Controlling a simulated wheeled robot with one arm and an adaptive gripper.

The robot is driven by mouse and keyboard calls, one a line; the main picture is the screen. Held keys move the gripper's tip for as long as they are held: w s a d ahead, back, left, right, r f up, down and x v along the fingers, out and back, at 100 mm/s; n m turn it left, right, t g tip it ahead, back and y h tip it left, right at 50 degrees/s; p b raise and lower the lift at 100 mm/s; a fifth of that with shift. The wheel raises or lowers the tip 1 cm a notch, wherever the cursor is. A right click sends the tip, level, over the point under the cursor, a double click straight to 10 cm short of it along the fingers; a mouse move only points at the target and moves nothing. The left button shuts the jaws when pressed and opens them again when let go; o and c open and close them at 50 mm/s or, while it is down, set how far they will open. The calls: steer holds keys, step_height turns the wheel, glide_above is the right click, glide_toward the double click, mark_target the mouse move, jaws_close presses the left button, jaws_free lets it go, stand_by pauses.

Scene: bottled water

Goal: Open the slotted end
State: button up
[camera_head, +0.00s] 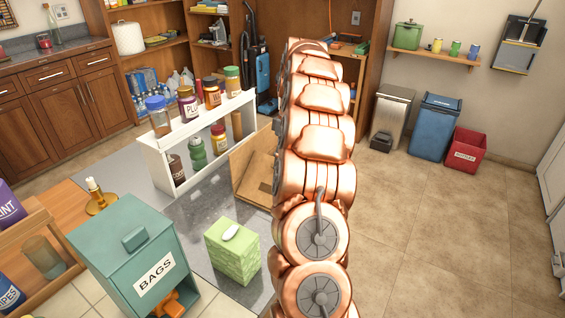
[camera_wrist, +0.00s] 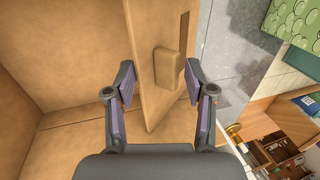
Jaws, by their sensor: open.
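My gripper (camera_wrist: 160,82) is open, with one finger on each side of the panel. I cannot tell whether either finger touches it. In the head view my gripper is hidden behind my arm.
A white shelf unit (camera_head: 158,153) with several jars stands left of the box. A green patterned box (camera_head: 234,258) and a teal BAGS bin (camera_head: 122,241) are nearer. The tiled floor (camera_head: 440,230) on the right is clear.

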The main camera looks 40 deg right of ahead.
steer(key=w+d+r+p, duration=0.1)
steer(key=d+r+p, duration=0.3)
steer(key=r, duration=0.1)
steer(key=shift+d, duration=0.4)
stand_by(0.5)
steer(key=shift+w, duration=0.1)
stand_by(0.6)
steer(key=s+a+r, duration=0.2)
steer(key=a+r, duration=0.1)
steer(key=a, duration=0.6)
steer(key=s+a+r+h+p, duration=0.1)
steer(key=a+r, duration=0.1)
steer(key=a, duration=0.8)
steer(key=s+a+r, duration=0.2)
steer(key=a+r, duration=0.1)
steer(key=a, duration=0.6)
steer(key=s+a+f+m, duration=0.1)
steer(key=s+a, duration=0.3)
steer(key=s, duration=0.4)
steer(key=s+a+f+m+h, duration=0.1)
steer(key=s+a+f, duration=0.2)
steer(key=s, duration=0.5)
steer(key=s+a+f+g, duration=0.1)
steer(key=s+a+f, duration=0.1)
steer(key=s+a, duration=0.3)
steer(key=s, duration=0.3)
steer(key=shift+f+m+h+p, duration=0.3)
steer(key=shift+f+m+h, duration=0.05)
steer(key=shift+m+h, duration=0.05)
